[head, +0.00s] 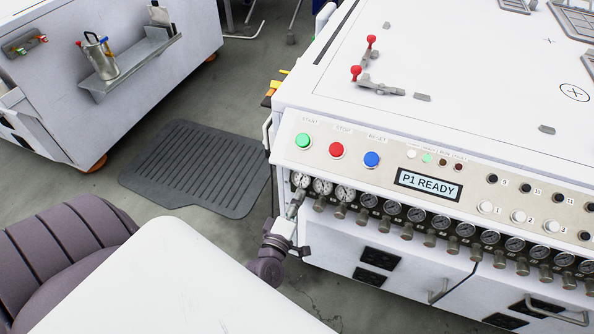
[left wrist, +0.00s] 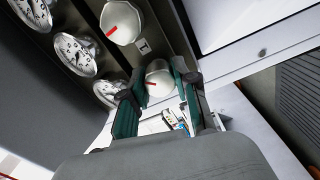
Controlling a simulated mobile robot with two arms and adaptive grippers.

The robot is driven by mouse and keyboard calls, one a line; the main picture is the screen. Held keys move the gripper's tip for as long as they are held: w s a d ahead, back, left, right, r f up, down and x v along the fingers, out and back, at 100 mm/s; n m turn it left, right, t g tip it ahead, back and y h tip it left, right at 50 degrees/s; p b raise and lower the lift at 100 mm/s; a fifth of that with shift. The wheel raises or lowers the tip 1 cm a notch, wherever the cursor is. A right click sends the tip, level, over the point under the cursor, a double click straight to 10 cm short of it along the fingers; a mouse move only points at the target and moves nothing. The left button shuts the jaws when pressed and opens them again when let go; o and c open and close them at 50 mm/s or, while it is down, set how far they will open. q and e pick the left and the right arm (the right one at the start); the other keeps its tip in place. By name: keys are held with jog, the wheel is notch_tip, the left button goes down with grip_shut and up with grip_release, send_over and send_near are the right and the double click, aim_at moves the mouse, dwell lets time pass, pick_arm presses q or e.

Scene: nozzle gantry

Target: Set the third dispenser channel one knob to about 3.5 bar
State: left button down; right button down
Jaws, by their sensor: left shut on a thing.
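A row of pressure gauges (head: 345,193) with grey knobs (head: 340,212) below them runs along the front of the white machine. My left gripper (head: 296,203) is at the left end of this row, over the knob under the leftmost gauge, which it hides in the head view. In the left wrist view the green-edged fingers (left wrist: 157,88) are shut on a pale knob (left wrist: 158,80) with a red mark. A neighbouring knob (left wrist: 121,22) with a red mark stands free beside a label reading 1. White-faced gauges (left wrist: 75,54) sit beside the knobs; their readings are too small to tell. My right gripper is not in view.
The panel above the gauges has green (head: 303,140), red (head: 336,150) and blue (head: 371,159) buttons and a display (head: 429,185) reading P1 READY. A dark mat (head: 195,168) lies on the floor at left.

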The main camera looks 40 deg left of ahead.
pick_arm(q)
jog(key=c, duration=1.1)
grip_release()
jog(key=shift+c, duration=0.2)
jog(key=shift+s, duration=0.1)
jog(key=v, duration=1.2)
jog(key=shift+d, duration=0.1)
